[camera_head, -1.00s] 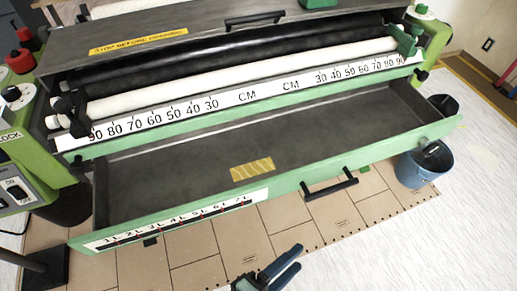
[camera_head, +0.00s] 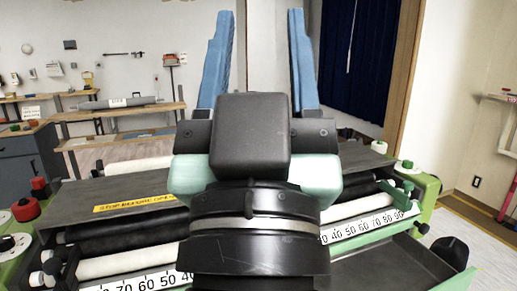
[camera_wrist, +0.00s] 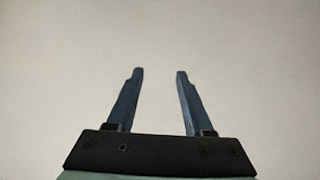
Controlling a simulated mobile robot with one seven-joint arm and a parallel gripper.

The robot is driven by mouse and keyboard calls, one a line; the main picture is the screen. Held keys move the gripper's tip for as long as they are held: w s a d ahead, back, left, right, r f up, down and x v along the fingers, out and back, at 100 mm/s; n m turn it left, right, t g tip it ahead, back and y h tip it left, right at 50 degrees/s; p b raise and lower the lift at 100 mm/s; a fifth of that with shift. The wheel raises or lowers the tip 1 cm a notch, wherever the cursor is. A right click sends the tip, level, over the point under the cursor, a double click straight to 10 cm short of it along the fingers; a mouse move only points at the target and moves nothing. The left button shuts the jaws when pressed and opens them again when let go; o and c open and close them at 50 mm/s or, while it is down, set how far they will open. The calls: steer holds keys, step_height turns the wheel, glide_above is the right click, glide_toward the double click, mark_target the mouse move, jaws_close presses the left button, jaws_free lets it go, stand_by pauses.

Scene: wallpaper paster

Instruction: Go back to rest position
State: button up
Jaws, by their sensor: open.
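My gripper (camera_head: 256,45) is raised upright in the middle of the head view, its two blue fingers pointing up and spread wide apart with nothing between them. In the wrist view my gripper (camera_wrist: 159,75) is also open and empty, facing a plain pale surface. The wallpaper paster (camera_head: 110,222) stands behind and below my arm. My arm hides the middle of the machine. Its white roller (camera_head: 105,263) and the scale strip (camera_head: 365,229) show on both sides of my arm. The dark open tray (camera_head: 385,265) shows at the lower right.
A wooden workbench (camera_head: 125,108) with tools and a grey cabinet (camera_head: 25,165) stand at the back left. A dark blue curtain (camera_head: 352,60) hangs at the back. A pink-red stand (camera_head: 508,195) is at the right edge. The space around my raised fingers looks clear.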

step_height(320, 180, up, 20)
steer(key=s+t+y+p, duration=0.1)
steer(key=s+p, duration=0.1)
steer(key=p, duration=1.5)
steer(key=shift+p, duration=0.3)
steer(key=shift+a, duration=0.1)
